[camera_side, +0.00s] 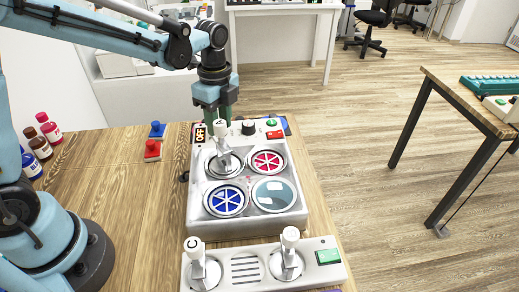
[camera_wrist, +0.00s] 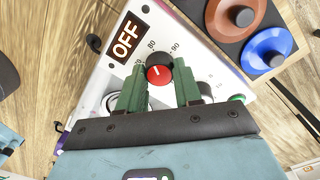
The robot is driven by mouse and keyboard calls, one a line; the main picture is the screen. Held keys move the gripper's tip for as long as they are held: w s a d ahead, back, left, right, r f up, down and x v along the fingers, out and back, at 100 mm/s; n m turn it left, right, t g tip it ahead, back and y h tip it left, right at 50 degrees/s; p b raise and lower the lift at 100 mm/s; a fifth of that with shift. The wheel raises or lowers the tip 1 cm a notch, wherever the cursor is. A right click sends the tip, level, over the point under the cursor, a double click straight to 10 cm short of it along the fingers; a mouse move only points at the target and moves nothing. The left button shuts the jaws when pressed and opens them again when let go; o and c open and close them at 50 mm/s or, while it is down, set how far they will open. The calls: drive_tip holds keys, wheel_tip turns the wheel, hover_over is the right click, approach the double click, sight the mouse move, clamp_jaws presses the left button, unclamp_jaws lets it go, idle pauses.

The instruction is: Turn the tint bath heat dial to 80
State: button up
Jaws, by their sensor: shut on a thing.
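The tint bath (camera_side: 192,205) is a silver-white unit on the wooden table, with four round wells and a control panel at its back edge. In the wrist view the heat dial (camera_wrist: 158,72) is a round knob, part red and part black, with printed marks 80 and 90 beyond it. A small pale line shows on its red part, but its exact reading is unclear. My gripper (camera_wrist: 160,82) has its green fingers shut on the dial, one on each side. In the side view my gripper (camera_side: 222,112) is over the panel; a white upright handle hides the dial.
An OFF display (camera_wrist: 126,38) is left of the dial. A black knob (camera_side: 248,127) and a red button (camera_side: 274,134) are farther right. A second unit (camera_side: 245,248) stands in front. Bottles (camera_side: 40,147) are at left.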

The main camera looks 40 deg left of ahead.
drive_tip(key=o, duration=1)
drive_tip(key=shift+o, duration=0.2)
wheel_tip(320, 180, up, 12)
drive_tip(key=shift+w, duration=0.2)
